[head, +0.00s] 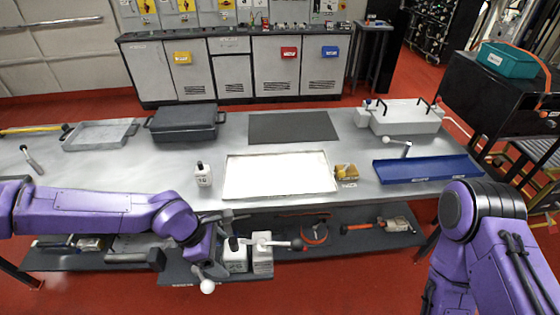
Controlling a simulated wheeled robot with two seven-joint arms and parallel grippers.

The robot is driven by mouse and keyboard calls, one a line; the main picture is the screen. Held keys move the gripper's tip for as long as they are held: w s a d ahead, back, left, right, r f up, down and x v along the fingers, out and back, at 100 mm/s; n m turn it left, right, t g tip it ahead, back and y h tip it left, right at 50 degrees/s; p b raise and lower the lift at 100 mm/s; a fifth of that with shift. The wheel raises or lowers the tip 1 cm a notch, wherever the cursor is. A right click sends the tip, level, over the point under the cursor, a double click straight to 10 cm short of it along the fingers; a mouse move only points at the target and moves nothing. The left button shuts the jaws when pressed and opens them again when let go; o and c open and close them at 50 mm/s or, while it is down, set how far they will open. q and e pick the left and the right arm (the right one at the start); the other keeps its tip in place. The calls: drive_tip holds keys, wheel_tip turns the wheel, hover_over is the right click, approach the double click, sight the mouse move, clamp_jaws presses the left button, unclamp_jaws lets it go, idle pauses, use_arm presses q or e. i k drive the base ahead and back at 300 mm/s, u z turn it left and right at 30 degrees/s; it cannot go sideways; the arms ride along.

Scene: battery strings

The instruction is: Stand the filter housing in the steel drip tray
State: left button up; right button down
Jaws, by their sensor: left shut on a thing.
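My left gripper (226,246) is low in front of the bench's front edge. It is shut on a grey thing with a dark, reddish end (270,242), lying roughly level to the right. I take this for the filter housing; the jaws and arm hide part of it. The steel drip tray (100,135) appears to be the shallow grey tray at the bench's back left, well away from my left gripper. It looks empty. My right arm comes in at the lower right, and its gripper is out of view.
On the bench (150,175) are a dark lidded case (183,122), a white bottle (203,175), a pale flat tray or panel (280,175), a small yellow item (346,172), a blue tray (428,171) and a white handled box (405,116). A lower shelf holds several items.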

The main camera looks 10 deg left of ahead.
sight(264, 170)
drive_tip(key=i, duration=1.55)
drive_tip(key=z, duration=0.15)
